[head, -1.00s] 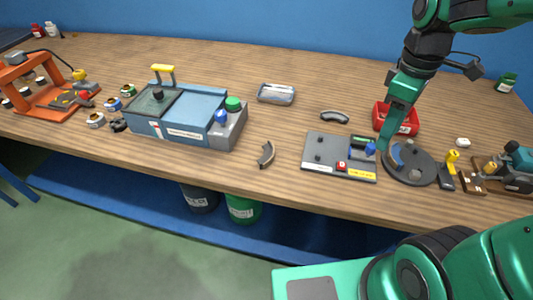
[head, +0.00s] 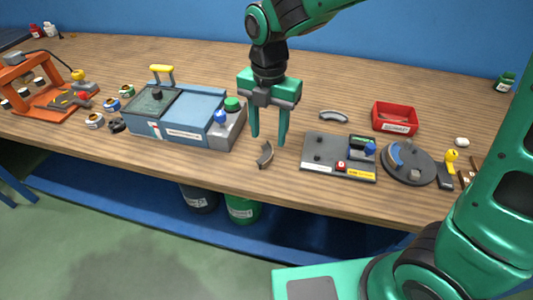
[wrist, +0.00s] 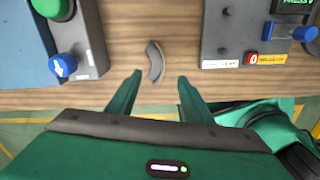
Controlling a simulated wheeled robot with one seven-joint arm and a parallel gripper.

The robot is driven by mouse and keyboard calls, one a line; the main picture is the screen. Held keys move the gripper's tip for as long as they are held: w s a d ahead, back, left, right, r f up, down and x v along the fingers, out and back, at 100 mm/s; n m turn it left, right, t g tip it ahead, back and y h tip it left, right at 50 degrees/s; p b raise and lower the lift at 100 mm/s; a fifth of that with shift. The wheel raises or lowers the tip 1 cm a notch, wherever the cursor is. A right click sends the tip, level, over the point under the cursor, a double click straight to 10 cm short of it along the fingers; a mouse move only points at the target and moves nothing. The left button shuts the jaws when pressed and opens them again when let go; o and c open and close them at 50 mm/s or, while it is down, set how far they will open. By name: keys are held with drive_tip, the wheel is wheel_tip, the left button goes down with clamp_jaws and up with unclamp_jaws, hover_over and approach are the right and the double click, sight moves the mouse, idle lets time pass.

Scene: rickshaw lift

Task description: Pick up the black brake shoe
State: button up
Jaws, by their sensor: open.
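A curved dark brake shoe (head: 265,154) lies on the bench near its front edge, between the blue machine and the grey panel. In the wrist view the same shoe (wrist: 155,62) lies just beyond the gap between the fingertips, nearer the left finger. Another curved dark grey shoe (head: 334,117) lies farther back, behind the grey panel. My gripper (head: 268,142) points down, open and empty, above the bench close to the front shoe. In the wrist view both fingers of my gripper (wrist: 160,77) stand apart with nothing between them.
The blue machine (head: 180,112) with its grey button box (head: 228,128) stands close on the left. The grey panel (head: 330,155) is on the right, with a red bin (head: 395,118) and a round plate (head: 408,165) beyond. Bare wood surrounds the front shoe.

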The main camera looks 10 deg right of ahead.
sight(266, 155)
drive_tip(key=shift+a+f, duration=0.15)
drive_tip(key=shift+f, duration=1.6)
drive_tip(key=shift+a+f, duration=0.1)
drive_tip(key=shift+f, duration=1.65)
clamp_jaws()
